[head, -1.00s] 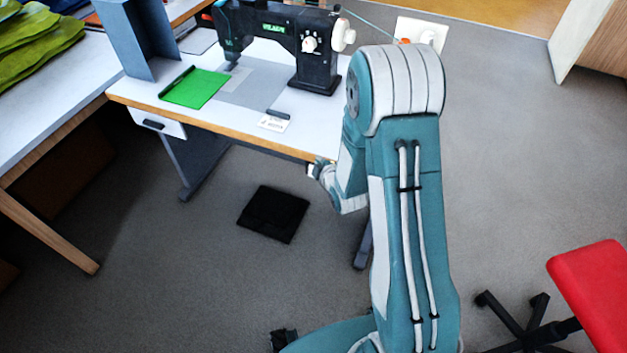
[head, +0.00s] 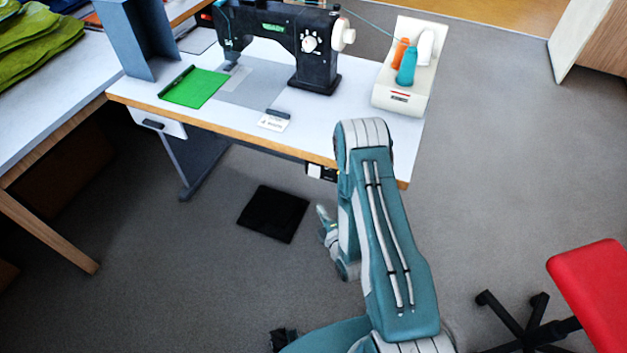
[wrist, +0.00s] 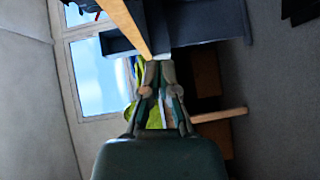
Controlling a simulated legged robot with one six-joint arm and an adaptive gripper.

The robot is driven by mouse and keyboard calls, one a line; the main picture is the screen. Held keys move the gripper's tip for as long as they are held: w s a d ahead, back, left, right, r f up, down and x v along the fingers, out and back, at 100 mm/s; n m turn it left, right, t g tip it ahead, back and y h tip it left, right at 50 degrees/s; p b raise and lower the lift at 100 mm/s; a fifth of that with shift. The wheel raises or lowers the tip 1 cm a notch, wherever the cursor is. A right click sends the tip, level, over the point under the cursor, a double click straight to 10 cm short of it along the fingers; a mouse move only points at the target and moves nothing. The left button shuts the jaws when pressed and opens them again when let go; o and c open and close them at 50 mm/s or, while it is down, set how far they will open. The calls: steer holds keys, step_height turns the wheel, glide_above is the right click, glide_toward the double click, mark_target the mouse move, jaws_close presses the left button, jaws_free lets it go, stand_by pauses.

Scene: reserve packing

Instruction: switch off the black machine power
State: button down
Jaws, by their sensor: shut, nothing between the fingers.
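The black sewing machine (head: 312,45) stands on the white table, and its small display (head: 274,29) shows green lettering. A white dial is on its front and a white handwheel (head: 348,36) at its right end. A small black box with a pale face (head: 321,172) is fixed under the table's front edge; I cannot make out its switch position. My gripper (head: 321,212) is below and in front of this box, apart from it. In the wrist view my gripper (wrist: 159,68) has its fingers together and empty, with the wooden table edge (wrist: 125,22) just beyond.
A white holder (head: 405,98) with orange, teal and white spools stands at the table's right end. A black pedal (head: 273,214) is on the floor. A red chair (head: 595,290) stands at right; floor between is clear.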

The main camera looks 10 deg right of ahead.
glide_toward(311, 174)
steer(key=w+a, duration=0.4)
steer(key=w+d, duration=0.2)
steer(key=w, duration=0.1)
steer(key=shift+d+f, duration=0.35)
steer(key=shift+d, duration=0.05)
steer(key=shift+w+d+f+n+t, duration=0.15)
steer(key=shift+w+n+t, duration=0.1)
steer(key=shift+n+t, duration=0.05)
